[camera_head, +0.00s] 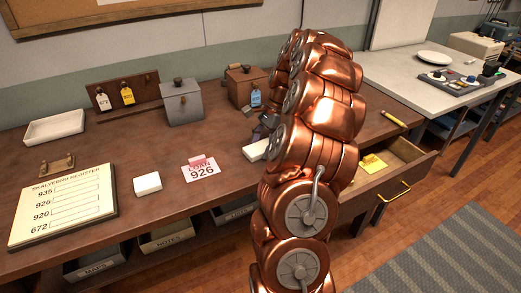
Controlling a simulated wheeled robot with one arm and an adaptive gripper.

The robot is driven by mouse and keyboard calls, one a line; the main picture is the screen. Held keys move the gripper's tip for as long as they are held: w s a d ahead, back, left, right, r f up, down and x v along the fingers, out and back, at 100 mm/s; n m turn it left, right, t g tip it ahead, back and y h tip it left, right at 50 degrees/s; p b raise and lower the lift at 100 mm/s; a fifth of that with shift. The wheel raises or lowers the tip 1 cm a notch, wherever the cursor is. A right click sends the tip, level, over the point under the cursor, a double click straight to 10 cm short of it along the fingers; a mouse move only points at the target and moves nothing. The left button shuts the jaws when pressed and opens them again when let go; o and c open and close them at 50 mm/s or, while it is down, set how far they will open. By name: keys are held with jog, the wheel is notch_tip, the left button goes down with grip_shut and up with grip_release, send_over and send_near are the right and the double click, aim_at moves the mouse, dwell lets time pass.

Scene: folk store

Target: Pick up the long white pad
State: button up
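A white pad (254,151) lies on the brown wooden desk, just left of my arm. Its right end is hidden behind the arm, so its full length does not show. A shorter white block (147,184) lies farther left, beside the register board. My gripper (266,127) is mostly hidden behind my copper arm. Only dark parts of it show, close above and behind the partly hidden pad. I cannot tell whether it touches the pad or whether its fingers are open.
A pink-marked "LOAN 926" card (201,170) lies between the white pieces. A grey box (182,103), a wooden box (246,88), a white tray (54,127) and a register board (66,206) stand on the desk. An open drawer (393,179) juts out right of my arm.

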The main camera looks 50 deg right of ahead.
aim_at(257, 148)
jog(key=c, duration=0.3)
jog(key=shift+r, duration=0.1)
jog(key=shift+r+b, duration=0.3)
jog(key=shift+r, duration=1.6)
jog(key=s+a, duration=0.1)
jog(key=s, duration=0.4)
jog(key=s+a+r+b, duration=0.1)
jog(key=s+a, duration=0.1)
jog(key=s, duration=0.3)
jog(key=s+a+b, duration=0.1)
jog(key=s+a, duration=0.1)
jog(key=s, duration=0.3)
jog(key=shift+s+r, duration=0.15)
jog(key=shift+r, duration=0.1)
